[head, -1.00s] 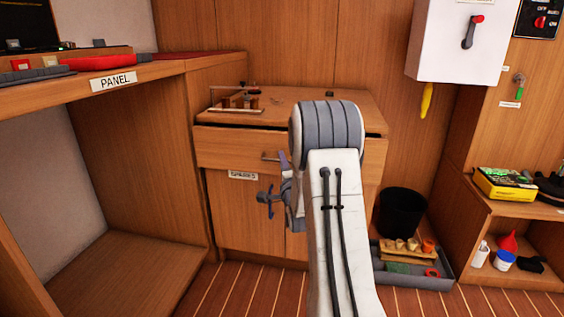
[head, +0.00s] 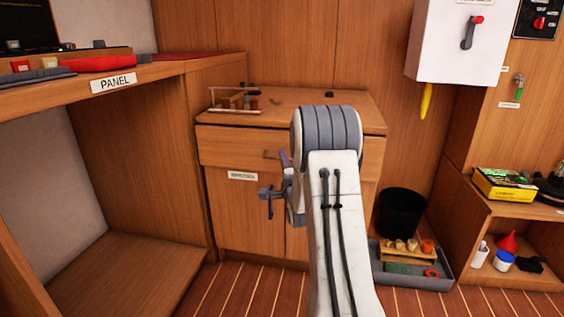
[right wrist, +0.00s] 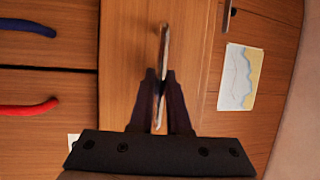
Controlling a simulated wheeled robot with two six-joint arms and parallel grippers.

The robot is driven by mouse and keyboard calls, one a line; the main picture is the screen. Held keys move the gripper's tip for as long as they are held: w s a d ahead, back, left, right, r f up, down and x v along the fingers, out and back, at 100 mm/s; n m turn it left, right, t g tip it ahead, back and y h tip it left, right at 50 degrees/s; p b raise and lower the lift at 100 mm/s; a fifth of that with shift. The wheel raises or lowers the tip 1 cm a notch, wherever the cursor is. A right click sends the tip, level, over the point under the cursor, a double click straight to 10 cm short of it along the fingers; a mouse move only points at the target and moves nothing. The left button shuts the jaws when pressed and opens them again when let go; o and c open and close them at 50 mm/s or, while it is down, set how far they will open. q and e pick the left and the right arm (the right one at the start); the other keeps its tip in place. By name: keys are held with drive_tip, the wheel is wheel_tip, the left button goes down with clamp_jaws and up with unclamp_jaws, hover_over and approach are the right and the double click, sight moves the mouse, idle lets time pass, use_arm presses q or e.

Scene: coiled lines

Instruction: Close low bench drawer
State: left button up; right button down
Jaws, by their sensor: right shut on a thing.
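The low bench (head: 320,97) stands against the back wall. Its wooden drawer front (head: 228,147) sits under the top and looks flush or nearly flush with the bench face. My right arm covers the right part of the drawer. A metal handle (head: 270,154) shows on the drawer, and my right gripper (head: 284,158) is at it. In the right wrist view the two dark fingers of this gripper (right wrist: 160,78) are shut on the pale metal handle (right wrist: 164,50), against wood. My left gripper is not in view.
A small wooden rack (head: 236,101) stands on the bench top. A labelled cupboard door (head: 235,215) is below the drawer. A black bin (head: 400,212) and a grey tray (head: 430,281) are on the floor to the right. Open shelving stands at left.

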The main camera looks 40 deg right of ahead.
drive_tip(key=shift+w+d, duration=0.8)
drive_tip(key=shift+d, duration=0.2)
drive_tip(key=c, duration=1.2)
unclamp_jaws()
drive_tip(key=shift+o, duration=0.2)
drive_tip(key=p+v, duration=0.3)
drive_tip(key=v, duration=0.7)
drive_tip(key=shift+s, duration=0.25)
drive_tip(key=shift+a, duration=0.15)
